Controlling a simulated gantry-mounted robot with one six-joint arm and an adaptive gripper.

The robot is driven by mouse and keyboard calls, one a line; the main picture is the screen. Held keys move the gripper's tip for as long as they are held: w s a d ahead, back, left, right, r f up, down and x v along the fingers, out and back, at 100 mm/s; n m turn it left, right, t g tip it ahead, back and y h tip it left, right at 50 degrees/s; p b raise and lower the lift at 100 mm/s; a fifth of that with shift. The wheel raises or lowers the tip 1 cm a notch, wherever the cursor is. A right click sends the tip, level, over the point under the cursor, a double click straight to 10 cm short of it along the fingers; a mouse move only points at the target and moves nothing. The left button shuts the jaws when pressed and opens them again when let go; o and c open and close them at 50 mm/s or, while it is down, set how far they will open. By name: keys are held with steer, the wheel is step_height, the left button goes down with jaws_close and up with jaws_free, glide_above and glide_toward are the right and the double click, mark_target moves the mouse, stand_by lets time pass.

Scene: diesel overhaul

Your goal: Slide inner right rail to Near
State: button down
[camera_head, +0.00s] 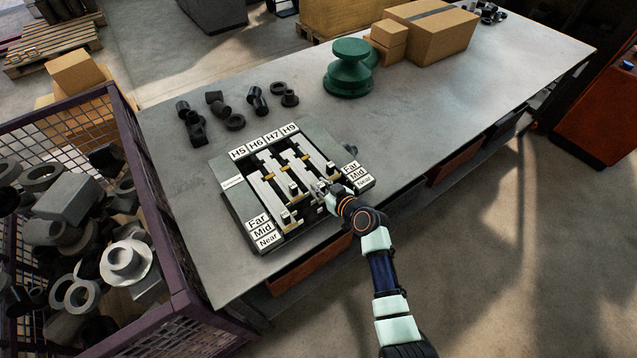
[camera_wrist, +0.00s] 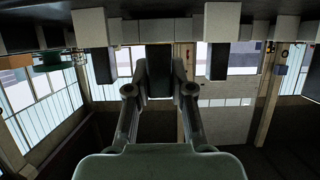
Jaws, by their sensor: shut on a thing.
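The slide fixture (camera_head: 232,196) is a grey board with several pale parallel rails. It carries H5, H6, H7 and H9 labels at the back and Far, Mid and Near labels on both sides. My gripper (camera_head: 323,189) reaches in from the right, low over the near part of the rails. In the wrist view, my gripper (camera_wrist: 159,92) has its two fingers on either side of a dark upright handle (camera_wrist: 159,72), which appears to belong to the inner right rail. The gripper partly hides that rail in the head view. Another dark handle (camera_wrist: 217,62) stands beside it.
Black cylindrical parts (camera_head: 235,122) lie behind the fixture. A green spool-shaped part (camera_head: 349,70) and cardboard boxes (camera_head: 430,32) stand farther back on the grey table (camera_head: 480,80). A purple mesh crate (camera_head: 160,205) of metal parts is at the left. The table's middle right is clear.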

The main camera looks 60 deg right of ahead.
steer(key=shift+s+a, duration=0.35)
steer(key=shift+s, duration=0.25)
steer(key=shift+s+a, duration=0.3)
steer(key=shift+s, duration=0.25)
steer(key=shift+r, duration=0.15)
steer(key=c, duration=1)
jaws_free()
steer(key=shift+s, duration=0.1)
steer(key=shift+a, duration=0.1)
steer(key=v, duration=1.2)
